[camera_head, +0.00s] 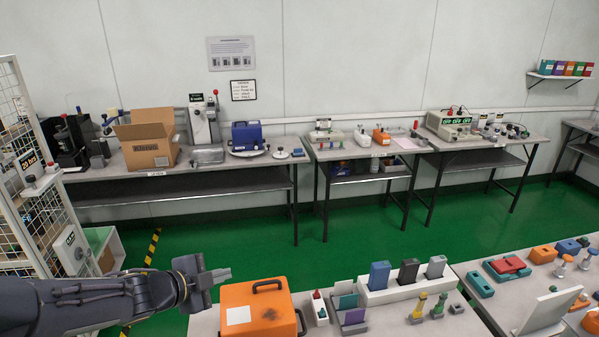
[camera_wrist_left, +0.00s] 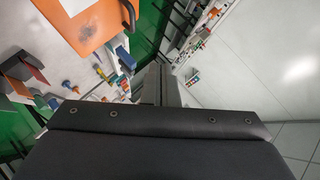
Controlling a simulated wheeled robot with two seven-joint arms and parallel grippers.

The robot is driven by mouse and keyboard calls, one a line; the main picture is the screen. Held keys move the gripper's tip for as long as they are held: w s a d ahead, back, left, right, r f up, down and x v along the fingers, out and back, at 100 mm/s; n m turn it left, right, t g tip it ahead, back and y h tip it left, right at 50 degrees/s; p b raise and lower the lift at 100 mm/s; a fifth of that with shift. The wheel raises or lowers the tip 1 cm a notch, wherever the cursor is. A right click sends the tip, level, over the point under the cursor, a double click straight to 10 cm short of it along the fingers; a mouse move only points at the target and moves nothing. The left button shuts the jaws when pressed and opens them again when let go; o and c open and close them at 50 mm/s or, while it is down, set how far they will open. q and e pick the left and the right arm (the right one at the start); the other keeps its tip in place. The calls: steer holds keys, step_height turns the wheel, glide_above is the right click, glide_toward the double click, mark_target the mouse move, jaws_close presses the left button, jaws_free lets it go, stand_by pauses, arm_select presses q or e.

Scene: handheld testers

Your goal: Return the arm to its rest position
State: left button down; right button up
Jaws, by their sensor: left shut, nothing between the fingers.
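My left arm comes in from the lower left of the head view, and its gripper (camera_head: 219,276) is shut and empty. The gripper is at the left end of the near table, just left of and above an orange case (camera_head: 262,308) with a black handle, with no clear contact. In the left wrist view the shut fingers (camera_wrist_left: 160,85) point away from the camera, and the orange case (camera_wrist_left: 85,22) shows at the upper left. My right gripper is in neither view.
The near table (camera_head: 390,318) holds a rack of testers (camera_head: 405,285) and several small devices right of the case. A white wire cage (camera_head: 40,200) stands left, close behind my arm. Green floor (camera_head: 270,240) lies open before the back benches (camera_head: 230,160).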

arm_select(q)
steer(key=s+a+r+n+y, duration=0.55)
steer(key=s+a+n, duration=0.2)
steer(key=n, duration=0.35)
steer(key=s+d+f+n+g+h, duration=0.1)
steer(key=s+d+n, duration=0.3)
steer(key=s, duration=0.5)
steer(key=s+d+f+n+g+h, duration=0.2)
steer(key=s+d+n+g, duration=0.1)
steer(key=s, duration=0.7)
steer(key=shift+d+f+n+g, duration=0.15)
steer(key=shift+d+n+g, duration=0.3)
steer(key=shift+d, duration=0.8)
